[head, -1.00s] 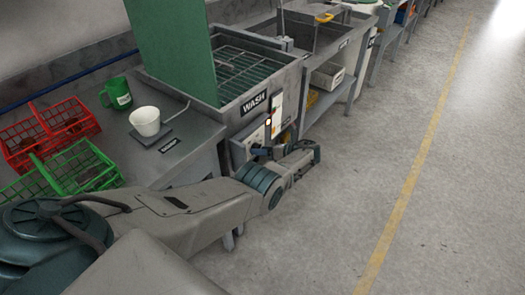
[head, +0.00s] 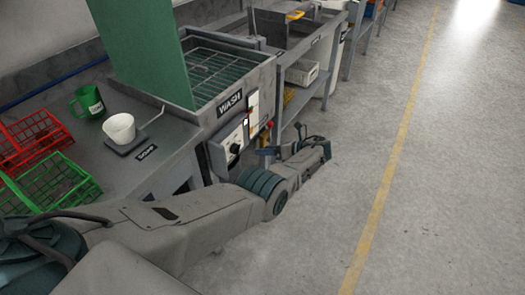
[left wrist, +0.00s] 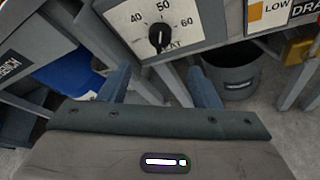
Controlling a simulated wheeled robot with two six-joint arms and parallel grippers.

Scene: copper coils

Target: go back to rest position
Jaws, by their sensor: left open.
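My left arm reaches in from the lower left in the head view. My left gripper (head: 292,146) is beside the front of the wash station, over the floor side. In the left wrist view the left gripper (left wrist: 162,82) shows two blue fingers spread apart with nothing between them. Ahead of it is a dial (left wrist: 160,36) with a black knob, marked 40, 50 and 60. The dial panel also shows in the head view (head: 234,148), just left of the gripper, and a gap seems to lie between them. My right gripper is not in view.
The wash station (head: 264,79) has a rack and a raised green panel (head: 140,45). On the bench stand a white cup (head: 119,128), a green mug (head: 88,102), a red basket (head: 32,140) and a green basket (head: 52,185). Open floor (head: 350,180) lies to the right.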

